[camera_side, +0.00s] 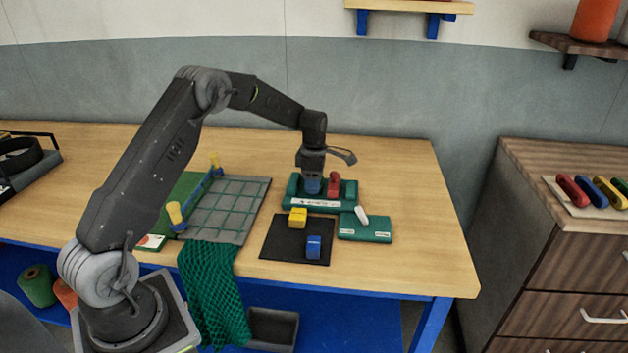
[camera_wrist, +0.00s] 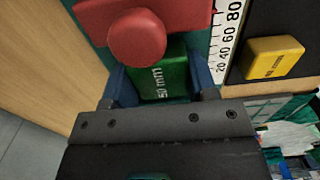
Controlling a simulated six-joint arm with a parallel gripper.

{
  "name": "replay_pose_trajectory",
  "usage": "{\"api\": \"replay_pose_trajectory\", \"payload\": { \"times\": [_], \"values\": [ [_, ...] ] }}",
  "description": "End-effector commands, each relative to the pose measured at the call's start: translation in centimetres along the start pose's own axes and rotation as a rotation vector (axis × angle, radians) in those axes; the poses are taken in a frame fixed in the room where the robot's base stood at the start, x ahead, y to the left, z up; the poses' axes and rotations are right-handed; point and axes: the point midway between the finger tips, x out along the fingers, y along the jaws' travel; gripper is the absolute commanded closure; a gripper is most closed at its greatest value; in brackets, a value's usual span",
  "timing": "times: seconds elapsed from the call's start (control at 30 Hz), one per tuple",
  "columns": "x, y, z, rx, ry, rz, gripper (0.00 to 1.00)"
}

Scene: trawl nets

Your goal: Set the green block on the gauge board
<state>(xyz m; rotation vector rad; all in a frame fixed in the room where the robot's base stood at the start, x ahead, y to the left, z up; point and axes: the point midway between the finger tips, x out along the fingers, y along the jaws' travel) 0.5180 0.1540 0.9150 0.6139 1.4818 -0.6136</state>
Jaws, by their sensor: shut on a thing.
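My gripper (camera_side: 312,187) points down at the left part of a green board with a white scale strip (camera_side: 315,203), which I take to be the gauge board. In the wrist view, its two blue fingers are shut on the green block (camera_wrist: 165,76), marked 50 mm. A red piece with a round knob (camera_wrist: 137,36) is right by the block; this red piece also shows in the side view (camera_side: 333,184). The scale (camera_wrist: 228,38) runs alongside. In the side view, the gripper hides the block. I cannot tell whether the block touches the board.
A black mat (camera_side: 282,250) in front holds a yellow block (camera_side: 298,217) and a blue block (camera_side: 314,246). A small green plate with a white lever (camera_side: 365,230) lies to the right. A gridded grey board (camera_side: 232,208) and draped green net (camera_side: 212,290) are left. The table's right side is clear.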

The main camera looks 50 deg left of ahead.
Motion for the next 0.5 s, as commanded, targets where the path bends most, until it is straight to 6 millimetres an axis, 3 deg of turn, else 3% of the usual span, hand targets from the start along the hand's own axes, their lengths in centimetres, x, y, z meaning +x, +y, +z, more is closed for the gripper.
{"api": "replay_pose_trajectory", "payload": {
  "times": [0.23, 0.27, 0.5],
  "values": [
    [0.39, -0.01, 0.0, 0.0, 0.0, 0.0, 0.72],
    [0.36, 0.0, 0.01, 0.0, 0.0, 0.0, 0.44],
    [0.35, -0.01, 0.0, 0.0, 0.0, 0.0, 0.21]
  ]
}}
